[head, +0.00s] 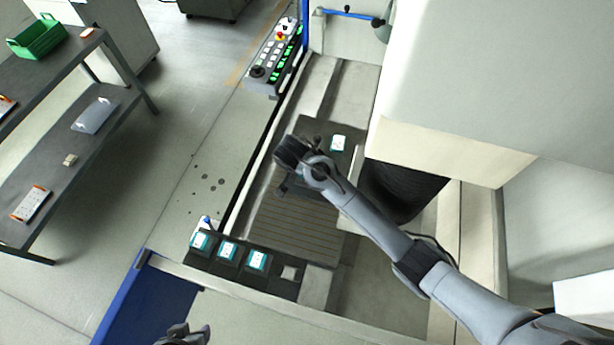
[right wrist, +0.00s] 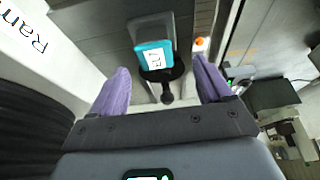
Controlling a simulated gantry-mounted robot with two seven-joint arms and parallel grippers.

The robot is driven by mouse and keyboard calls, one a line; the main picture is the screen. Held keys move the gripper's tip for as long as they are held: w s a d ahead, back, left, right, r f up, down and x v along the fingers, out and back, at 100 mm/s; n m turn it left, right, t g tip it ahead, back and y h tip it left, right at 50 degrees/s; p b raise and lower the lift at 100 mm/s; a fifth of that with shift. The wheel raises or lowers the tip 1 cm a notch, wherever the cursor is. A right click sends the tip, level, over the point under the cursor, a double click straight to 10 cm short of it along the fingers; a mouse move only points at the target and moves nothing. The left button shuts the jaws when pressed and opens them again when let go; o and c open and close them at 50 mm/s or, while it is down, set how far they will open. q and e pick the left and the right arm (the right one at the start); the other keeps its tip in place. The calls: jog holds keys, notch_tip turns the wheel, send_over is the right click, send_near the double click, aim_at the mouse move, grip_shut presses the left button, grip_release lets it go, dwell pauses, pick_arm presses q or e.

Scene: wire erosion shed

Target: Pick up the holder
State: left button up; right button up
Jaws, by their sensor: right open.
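A teal holder with a white label (head: 338,143) sits on a dark plate inside the machine in the head view. In the right wrist view, a teal holder (right wrist: 154,58) with a white label stands ahead, between the lines of my fingers, with a dark round part and knob just below it. My right gripper (right wrist: 160,82) is open and empty, its two purple fingers spread apart and not touching the holder. In the head view my right arm reaches in over the machine bed. A grey part of my left gripper (head: 184,336) shows at the bottom edge; its jaws are unclear.
Several teal holders (head: 228,250) sit in a dark rack (head: 270,281) at the machine's front edge. A control panel (head: 274,55) stands behind. A large white machine housing (head: 480,80) blocks the right. A shelf table (head: 90,122) with a green bin (head: 38,38) stands left.

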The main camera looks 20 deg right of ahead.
jog(key=shift+s+d+p+x, duration=0.15)
jog(key=shift+p+x, duration=0.35)
jog(key=shift+x, duration=0.7)
jog(key=shift+s+d+p+x, duration=0.1)
jog(key=shift+p+x, duration=0.35)
jog(key=shift+x, duration=0.7)
jog(key=shift+w+f, duration=0.15)
jog(key=shift+f, duration=0.35)
jog(key=shift+c, duration=0.4)
jog(key=c, duration=1.2)
jog(key=shift+r, duration=0.1)
jog(key=shift+c, duration=0.5)
jog(key=shift+r, duration=0.1)
